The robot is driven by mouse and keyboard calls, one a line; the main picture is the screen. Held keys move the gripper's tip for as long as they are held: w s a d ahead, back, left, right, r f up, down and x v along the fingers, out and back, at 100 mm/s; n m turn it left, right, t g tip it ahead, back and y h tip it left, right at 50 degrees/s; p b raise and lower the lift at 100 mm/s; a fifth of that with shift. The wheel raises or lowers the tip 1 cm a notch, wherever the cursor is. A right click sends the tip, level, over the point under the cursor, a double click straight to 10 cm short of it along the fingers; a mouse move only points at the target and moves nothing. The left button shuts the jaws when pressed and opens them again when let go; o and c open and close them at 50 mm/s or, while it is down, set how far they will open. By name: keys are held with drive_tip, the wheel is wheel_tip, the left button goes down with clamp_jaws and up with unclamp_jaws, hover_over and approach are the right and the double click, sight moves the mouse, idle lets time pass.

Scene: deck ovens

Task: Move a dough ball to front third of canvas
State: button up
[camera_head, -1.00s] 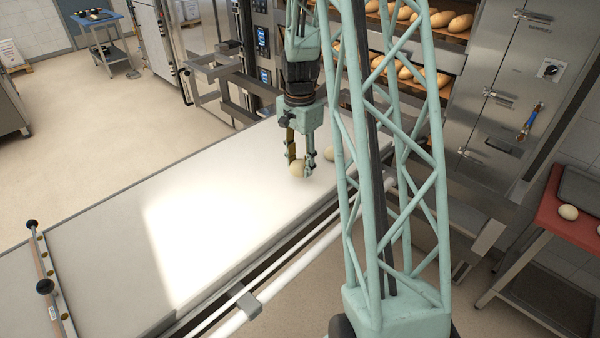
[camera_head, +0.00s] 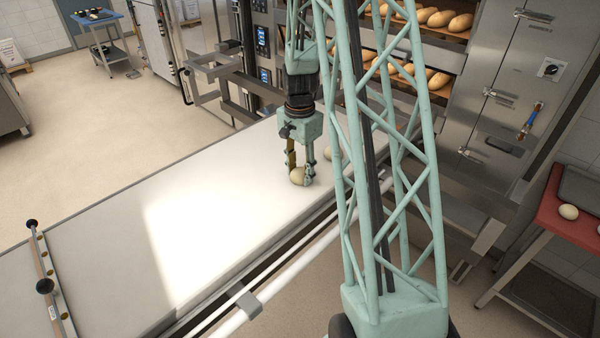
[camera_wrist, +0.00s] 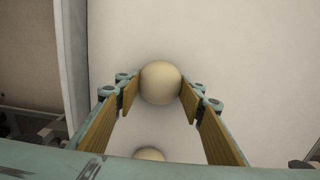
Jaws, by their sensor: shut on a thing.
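My gripper (camera_head: 302,174) is low over the far part of the pale canvas (camera_head: 110,235) and is shut on a cream dough ball (camera_head: 297,176). In the wrist view the dough ball (camera_wrist: 161,82) sits between the two fingertips (camera_wrist: 160,88), with a pad against each side. I cannot tell whether the ball touches the canvas. A second dough ball (camera_head: 328,153) lies behind my gripper in the head view, partly hidden by my frame. A ball also shows at the bottom of the wrist view (camera_wrist: 149,154), mostly hidden by my gripper's body.
A bar with dark knobs (camera_head: 45,287) crosses the canvas at the lower left. The canvas between is clear. Oven decks with loaves (camera_head: 432,18) stand behind.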

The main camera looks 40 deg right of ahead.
sight(300, 170)
drive_tip(key=o, duration=0.8)
drive_tip(key=shift+r, duration=0.1)
wheel_tip(300, 170, up, 12)
idle(0.7)
drive_tip(key=shift+a+r, duration=0.1)
drive_tip(key=shift+r, duration=0.05)
idle(0.5)
